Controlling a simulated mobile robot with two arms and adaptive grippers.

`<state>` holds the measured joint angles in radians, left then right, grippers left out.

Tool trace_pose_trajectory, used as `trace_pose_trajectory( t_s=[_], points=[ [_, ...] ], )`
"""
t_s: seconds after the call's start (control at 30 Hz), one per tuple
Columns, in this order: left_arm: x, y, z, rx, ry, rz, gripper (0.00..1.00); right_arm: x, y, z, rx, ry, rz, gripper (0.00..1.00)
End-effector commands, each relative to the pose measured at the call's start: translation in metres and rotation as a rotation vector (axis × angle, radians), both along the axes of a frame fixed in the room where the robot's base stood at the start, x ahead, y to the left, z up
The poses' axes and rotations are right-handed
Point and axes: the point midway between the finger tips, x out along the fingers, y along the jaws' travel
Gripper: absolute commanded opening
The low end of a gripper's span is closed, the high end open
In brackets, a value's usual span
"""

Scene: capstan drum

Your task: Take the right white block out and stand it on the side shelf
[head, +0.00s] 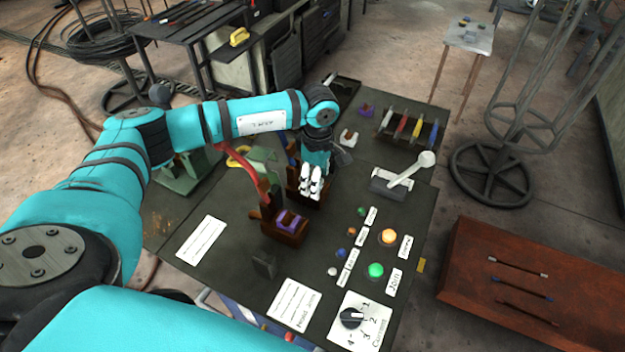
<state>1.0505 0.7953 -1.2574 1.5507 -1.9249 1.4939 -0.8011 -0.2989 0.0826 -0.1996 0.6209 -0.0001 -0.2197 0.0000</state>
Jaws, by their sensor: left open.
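My left gripper (311,190) reaches in over the dark bench, pointing down at a brown wooden holder (294,183). It is open. Pale, two-part shapes show at its fingertips; I cannot tell whether a white block is among them, as the gripper covers most of that holder. A white notched block (348,138) stands apart on the far part of the bench, beside a purple one (367,109). A nearer brown holder (283,232) has a purple block (290,221) in it. My right gripper is not in view. I cannot tell which surface is the side shelf.
A red lever (243,170) rises left of the holders. A white-handled lever (408,172), lit buttons (376,270) and a dial (352,318) lie to the right. A rack (410,127) of coloured pieces stands behind. A reddish-brown table (530,275) is at the right.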

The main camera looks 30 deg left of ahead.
Motion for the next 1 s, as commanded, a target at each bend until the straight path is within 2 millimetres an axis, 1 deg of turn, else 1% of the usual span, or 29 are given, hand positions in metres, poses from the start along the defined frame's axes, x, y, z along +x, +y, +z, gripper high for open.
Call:
trace_pose_trajectory(
  t_s=[0.1, 0.27, 0.37, 0.73, 0.77, 1.0],
  points=[
    [0.0002, 0.0001, -0.0047, 0.0, -0.001, 0.0, 0.62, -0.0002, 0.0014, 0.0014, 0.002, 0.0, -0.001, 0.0],
    [0.0002, 0.0001, -0.0051, 0.0, -0.001, 0.0, 0.62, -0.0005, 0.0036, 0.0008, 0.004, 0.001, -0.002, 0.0],
    [0.0002, 0.0001, -0.005, 0.0, -0.001, 0.0, 0.5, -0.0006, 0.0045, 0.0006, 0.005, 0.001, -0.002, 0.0],
    [0.0003, 0.0002, -0.0046, 0.0, -0.001, 0.0, 0.01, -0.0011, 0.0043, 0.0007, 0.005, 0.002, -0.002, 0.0],
    [0.0003, 0.0001, -0.0046, 0.0, -0.001, 0.0, 0.0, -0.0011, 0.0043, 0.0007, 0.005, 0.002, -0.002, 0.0],
    [0.0007, 0.0001, -0.0037, 0.0, -0.003, 0.0, 0.0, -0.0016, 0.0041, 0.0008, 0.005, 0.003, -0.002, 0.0]
  ],
)
